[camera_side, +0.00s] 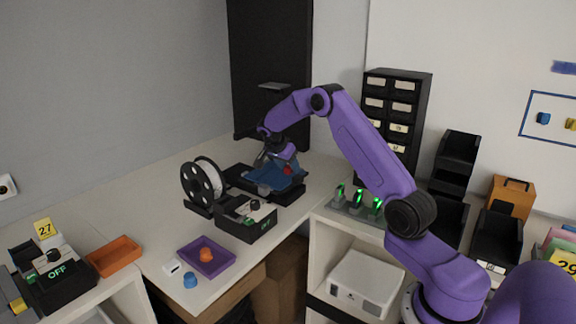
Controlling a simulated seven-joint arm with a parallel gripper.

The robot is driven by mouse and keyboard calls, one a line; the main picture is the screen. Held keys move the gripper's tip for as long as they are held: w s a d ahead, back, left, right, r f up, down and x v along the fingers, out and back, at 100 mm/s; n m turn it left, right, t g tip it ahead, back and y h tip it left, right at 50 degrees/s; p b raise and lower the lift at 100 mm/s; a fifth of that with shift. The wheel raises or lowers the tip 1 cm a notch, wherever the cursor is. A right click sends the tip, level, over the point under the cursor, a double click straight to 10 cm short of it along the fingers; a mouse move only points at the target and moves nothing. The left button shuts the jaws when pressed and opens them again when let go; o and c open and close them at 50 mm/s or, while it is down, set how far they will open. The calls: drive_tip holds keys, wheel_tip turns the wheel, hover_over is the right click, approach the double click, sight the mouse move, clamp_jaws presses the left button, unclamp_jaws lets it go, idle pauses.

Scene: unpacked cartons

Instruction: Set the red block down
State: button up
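My gripper (270,163) points down over the blue plate (264,180) on a black machine at the back of the counter. A small red block (287,170) shows just right of and below my gripper, over the plate. The view is too small to tell whether the fingers touch the block or whether it rests on the plate. The fingers are partly hidden by the wrist, and I cannot tell whether they are open or shut.
A filament spool (203,184) and a black control box (246,217) stand in front of the machine. A purple tray (216,266) holds an orange piece (206,254); a blue piece (190,280) lies beside it. An orange tray (114,255) is at left. Black drawers (398,84) stand at right.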

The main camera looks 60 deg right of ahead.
drive_tip(key=v, duration=1.7)
drive_tip(key=shift+s+a, duration=0.25)
drive_tip(key=shift+a, duration=0.05)
drive_tip(key=s+a+f+n+t+y, duration=0.1)
drive_tip(key=s+a+n, duration=0.4)
drive_tip(key=a, duration=0.3)
drive_tip(key=s+a+n+y, duration=0.2)
drive_tip(key=s+a+n, duration=0.35)
drive_tip(key=a, duration=0.25)
drive_tip(key=s+a+f+n+t+y, duration=0.1)
drive_tip(key=s+a+n, duration=0.35)
drive_tip(key=a, duration=0.35)
drive_tip(key=s+a+f+n+y, duration=0.2)
drive_tip(key=s+n, duration=0.6)
drive_tip(key=s, duration=0.5)
drive_tip(key=shift+s+a+n+g, duration=0.3)
drive_tip(key=shift+a+n+g, duration=0.1)
drive_tip(key=shift+a, duration=0.3)
drive_tip(key=shift+o, duration=0.5)
drive_tip(key=s+d+f+n+g+y, duration=0.1)
drive_tip(key=s+f+n, duration=0.2)
drive_tip(key=s, duration=0.9)
drive_tip(key=n, duration=0.3)
drive_tip(key=shift+d+n, duration=0.4)
drive_tip(key=shift+f, duration=0.15)
